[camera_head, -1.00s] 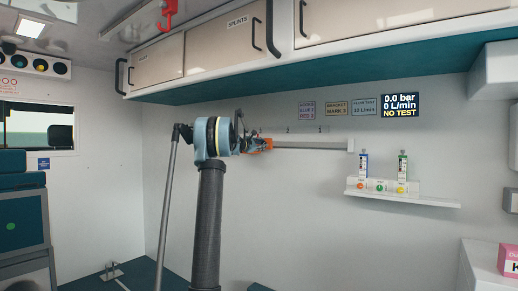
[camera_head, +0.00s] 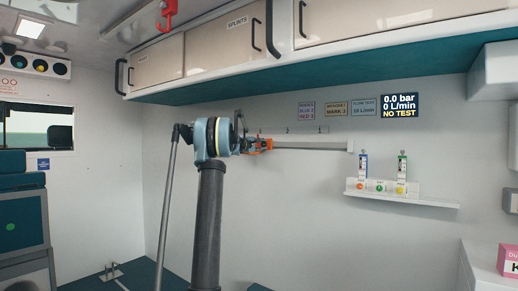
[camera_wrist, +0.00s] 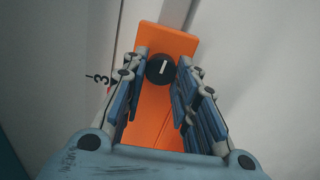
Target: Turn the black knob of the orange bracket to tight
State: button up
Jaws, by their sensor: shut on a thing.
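The orange bracket (camera_wrist: 150,115) sits on the pale rail in the wrist view, beside a printed 3 with a small dark pointer. It also shows small and partly hidden in the head view (camera_head: 262,145). Its round black knob (camera_wrist: 154,69) has a white line that runs nearly up and down in the wrist view, tilted slightly. My gripper (camera_wrist: 163,66) is shut on the knob, with one blue-grey finger on either side of it. In the head view my arm's end hides the knob.
The light rail (camera_head: 310,146) runs along the wall to the right. A small shelf (camera_head: 420,201) there holds two flow meters. The display (camera_head: 400,106) reads 0.0 bar, 0 L/min, NO TEST. Overhead cabinets (camera_head: 225,55) hang above my arm.

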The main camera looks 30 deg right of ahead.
dwell(0.4)
jog(key=o, duration=1.1)
jog(key=shift+d+f, duration=0.1)
jog(key=shift+f, duration=0.05)
jog(key=shift+s+a, duration=0.2)
jog(key=shift+a, duration=0.5)
jog(key=v, duration=1)
jog(key=shift+s+a, duration=0.15)
jog(key=shift+a, duration=0.1)
